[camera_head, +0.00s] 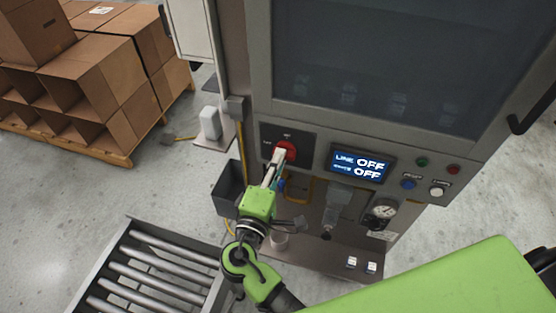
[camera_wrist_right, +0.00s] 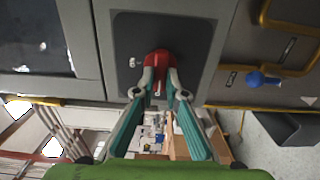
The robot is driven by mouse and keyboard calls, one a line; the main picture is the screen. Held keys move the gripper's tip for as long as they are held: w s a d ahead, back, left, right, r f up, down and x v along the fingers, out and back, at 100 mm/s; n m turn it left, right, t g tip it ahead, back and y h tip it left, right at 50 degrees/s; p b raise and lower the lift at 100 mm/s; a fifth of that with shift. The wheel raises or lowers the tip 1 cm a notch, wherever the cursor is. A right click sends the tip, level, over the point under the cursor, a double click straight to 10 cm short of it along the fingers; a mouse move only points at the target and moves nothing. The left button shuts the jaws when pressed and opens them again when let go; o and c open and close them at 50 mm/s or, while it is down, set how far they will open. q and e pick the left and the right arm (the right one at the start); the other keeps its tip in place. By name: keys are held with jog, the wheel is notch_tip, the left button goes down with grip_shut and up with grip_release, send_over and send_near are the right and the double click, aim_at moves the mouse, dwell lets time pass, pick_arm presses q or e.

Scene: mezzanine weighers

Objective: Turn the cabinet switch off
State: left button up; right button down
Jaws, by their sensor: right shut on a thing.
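The cabinet switch (camera_head: 291,147) is a red rotary handle on a dark square plate, on the front of the grey cabinet (camera_head: 258,112). My right gripper (camera_head: 279,155) reaches up to it, its fingers on the red handle. In the right wrist view the red switch handle (camera_wrist_right: 157,62) sits between the two fingertips of my right gripper (camera_wrist_right: 158,84), which is shut on it. The fingers cover part of the handle. The display (camera_head: 360,165) beside the switch reads "LINE OFF" and a second "OFF" line. My left gripper is not in view.
A dark bin (camera_head: 227,189) hangs left of my right gripper. A roller conveyor (camera_head: 150,268) stands at lower left. Cardboard boxes (camera_head: 103,75) on a pallet are at upper left, with open floor between.

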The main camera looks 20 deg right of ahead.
jog(key=shift+d+r, duration=0.1)
jog(key=shift+r, duration=0.1)
jog(key=c, duration=2)
grip_release()
jog(key=shift+c, duration=0.2)
jog(key=shift+w+f, duration=0.1)
jog(key=shift+f, duration=0.05)
jog(key=v, duration=0.7)
